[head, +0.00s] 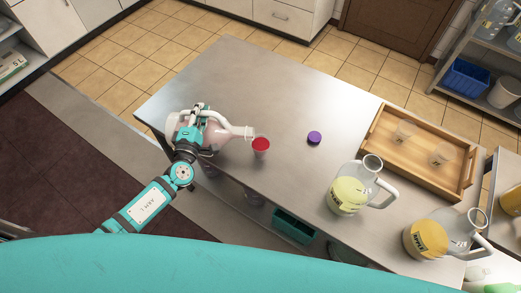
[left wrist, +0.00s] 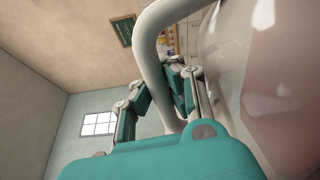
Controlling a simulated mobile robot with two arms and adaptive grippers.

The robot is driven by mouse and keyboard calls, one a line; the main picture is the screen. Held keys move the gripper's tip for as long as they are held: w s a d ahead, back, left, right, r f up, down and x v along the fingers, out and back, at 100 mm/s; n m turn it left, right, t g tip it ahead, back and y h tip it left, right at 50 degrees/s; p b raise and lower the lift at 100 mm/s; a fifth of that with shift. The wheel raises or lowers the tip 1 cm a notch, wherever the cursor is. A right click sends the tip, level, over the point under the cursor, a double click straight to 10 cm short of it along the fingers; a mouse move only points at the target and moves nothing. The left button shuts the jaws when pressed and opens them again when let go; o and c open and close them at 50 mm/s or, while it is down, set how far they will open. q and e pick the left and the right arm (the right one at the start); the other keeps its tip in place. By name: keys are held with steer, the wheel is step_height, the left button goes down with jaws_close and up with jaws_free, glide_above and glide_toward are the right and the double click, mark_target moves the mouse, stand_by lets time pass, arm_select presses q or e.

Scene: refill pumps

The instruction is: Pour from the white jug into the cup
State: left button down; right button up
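The white jug (head: 218,135) lies tipped on its side above the left part of the steel table, its neck pointing right. Pinkish contents show through its wall. My left gripper (head: 192,131) is shut on its handle; the left wrist view shows the handle (left wrist: 150,50) between the fingers and the jug's body (left wrist: 285,80) close at right. The cup (head: 261,151), clear with red in it, stands upright just right of and below the jug's mouth. I cannot make out a stream between them. My right gripper is not in view.
A purple cap (head: 314,138) lies right of the cup. A wooden tray (head: 405,171) with two clear cups is at the right. Two handled jugs, one with a pale yellow label (head: 347,195) and one amber (head: 426,239), stand near the front right. The table's back middle is clear.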

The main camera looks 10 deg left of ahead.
arm_select(q)
steer(key=shift+r, duration=0.3)
steer(key=shift+a+n+b, duration=0.55)
steer(key=shift+a+n, duration=0.25)
steer(key=shift+a, duration=0.1)
steer(key=shift+a+r+n+b, duration=0.15)
steer(key=shift+a+n+b, duration=0.1)
steer(key=shift+a+n, duration=0.3)
steer(key=shift+a+r+n+b, duration=0.15)
steer(key=shift+a+n+b, duration=0.1)
steer(key=shift+a+n, duration=0.3)
steer(key=a+n+b, duration=0.1)
steer(key=n, duration=0.1)
steer(key=a+f+n+b, duration=0.1)
steer(key=n+b, duration=0.1)
steer(key=a+n+b, duration=0.2)
steer(key=shift+s+f, duration=0.1)
steer(key=shift+f, duration=0.15)
steer(key=shift+a+n+b, duration=0.6)
steer(key=shift+n+b, duration=0.1)
steer(key=shift+n, duration=0.5)
steer(key=shift+a+r, duration=0.1)
steer(key=shift+a, duration=0.1)
steer(key=shift+n, duration=0.3)
